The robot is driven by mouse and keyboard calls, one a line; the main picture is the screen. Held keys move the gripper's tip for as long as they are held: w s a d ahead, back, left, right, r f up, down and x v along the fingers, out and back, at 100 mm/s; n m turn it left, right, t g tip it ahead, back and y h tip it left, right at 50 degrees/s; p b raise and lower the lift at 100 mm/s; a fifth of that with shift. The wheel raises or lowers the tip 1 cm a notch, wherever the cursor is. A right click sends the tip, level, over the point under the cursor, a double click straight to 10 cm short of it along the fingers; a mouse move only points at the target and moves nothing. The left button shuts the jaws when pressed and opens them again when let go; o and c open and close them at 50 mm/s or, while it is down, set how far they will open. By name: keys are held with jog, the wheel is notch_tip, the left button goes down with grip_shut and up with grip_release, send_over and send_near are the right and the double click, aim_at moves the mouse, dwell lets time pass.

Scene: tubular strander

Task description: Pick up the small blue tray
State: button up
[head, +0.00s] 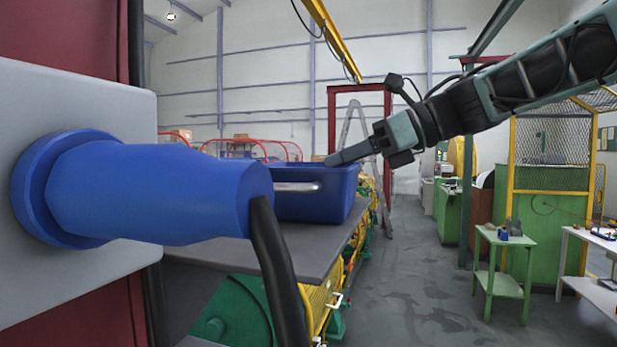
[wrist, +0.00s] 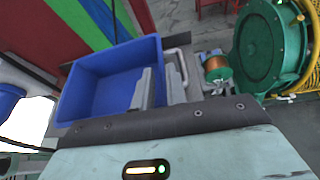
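The small blue tray (head: 335,209) sits on a grey table in the head view, partly hidden behind a big blue plug. A pale handle (head: 297,187) shows on its near side. In the wrist view the tray (wrist: 83,103) is seen from above, with an empty-looking inside. My gripper (head: 334,159) is at the tray's far right rim. In the wrist view my gripper's fingers (wrist: 160,88) stand on either side of one tray wall, one inside and one outside near a handle (wrist: 183,62). The fingers are close together, but I cannot tell whether they press on the wall.
The large blue plug (head: 150,195) with a black cable fills the left foreground. The grey table top (head: 300,250) lies over green and yellow machinery. A green side table (head: 503,240) stands at right. The floor (head: 415,280) between is clear.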

jog(key=shift+r+p+x, duration=0.2)
jog(key=shift+p+x, duration=0.4)
jog(key=shift+x, duration=0.5)
jog(key=shift+w+a+f, duration=0.15)
jog(key=shift+a+f, duration=0.2)
grip_shut()
jog(key=shift+r, duration=0.15)
